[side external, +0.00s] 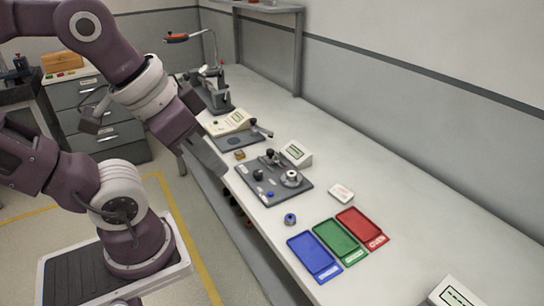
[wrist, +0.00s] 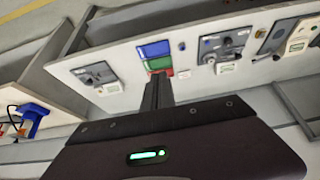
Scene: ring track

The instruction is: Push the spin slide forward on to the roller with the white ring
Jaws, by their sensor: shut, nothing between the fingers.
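A dark grey station plate (side external: 262,192) lies on the bench in the side view. On it are a pale metal round part (side external: 291,178), black knobs (side external: 258,175) and a small blue piece (side external: 271,194). I cannot tell for certain which parts are the spin slide and the roller, or make out the white ring. My gripper (side external: 220,172) is shut and empty, above the bench's front edge to the left of the plate, apart from it. The shut fingers also show in the wrist view (wrist: 159,88).
A display box (side external: 297,153) stands behind the plate.

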